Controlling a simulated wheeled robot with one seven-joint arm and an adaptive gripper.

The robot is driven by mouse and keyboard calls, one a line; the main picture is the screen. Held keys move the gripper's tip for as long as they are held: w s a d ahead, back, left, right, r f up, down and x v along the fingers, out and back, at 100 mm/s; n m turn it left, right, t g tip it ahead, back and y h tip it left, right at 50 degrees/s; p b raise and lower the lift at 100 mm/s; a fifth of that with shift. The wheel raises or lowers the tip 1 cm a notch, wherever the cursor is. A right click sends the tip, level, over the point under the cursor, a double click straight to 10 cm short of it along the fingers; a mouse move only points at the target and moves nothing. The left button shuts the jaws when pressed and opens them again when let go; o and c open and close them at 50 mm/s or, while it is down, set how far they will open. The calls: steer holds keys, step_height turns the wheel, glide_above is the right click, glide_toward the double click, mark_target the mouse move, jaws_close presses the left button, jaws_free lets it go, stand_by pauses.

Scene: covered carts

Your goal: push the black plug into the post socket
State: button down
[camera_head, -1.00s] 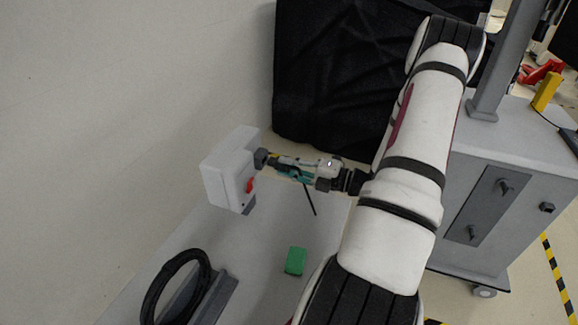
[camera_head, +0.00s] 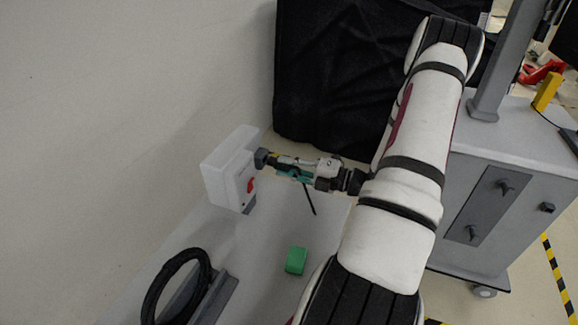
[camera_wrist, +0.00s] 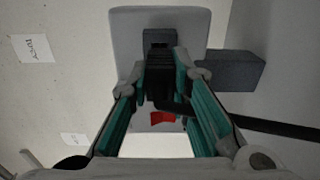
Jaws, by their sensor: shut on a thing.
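The black plug (camera_wrist: 158,78) is between my fingers in the wrist view, its front end up against the dark grey socket (camera_wrist: 159,37) on the pale box. I cannot tell how deep it sits. My gripper (camera_wrist: 161,72) is shut on the plug. In the head view, my gripper (camera_head: 274,161) is at the right side of the white box (camera_head: 222,178), level with the dark socket piece (camera_head: 261,157). The fingers hide most of the plug there. The plug's black cable (camera_wrist: 275,128) trails to the right in the wrist view and hangs down in the head view.
A red switch (camera_head: 250,185) is on the box below the socket. A grey block (camera_wrist: 232,72) juts out right of the plug. A green block (camera_head: 296,261) and a black cable coil (camera_head: 172,285) lie below. A grey cart (camera_head: 500,210) stands at right.

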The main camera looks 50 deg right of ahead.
mark_target(277, 163)
steer(key=shift+b+x, duration=0.3)
steer(key=shift+x, duration=1.25)
steer(key=c, duration=1.4)
jaws_free()
steer(key=v, duration=1.2)
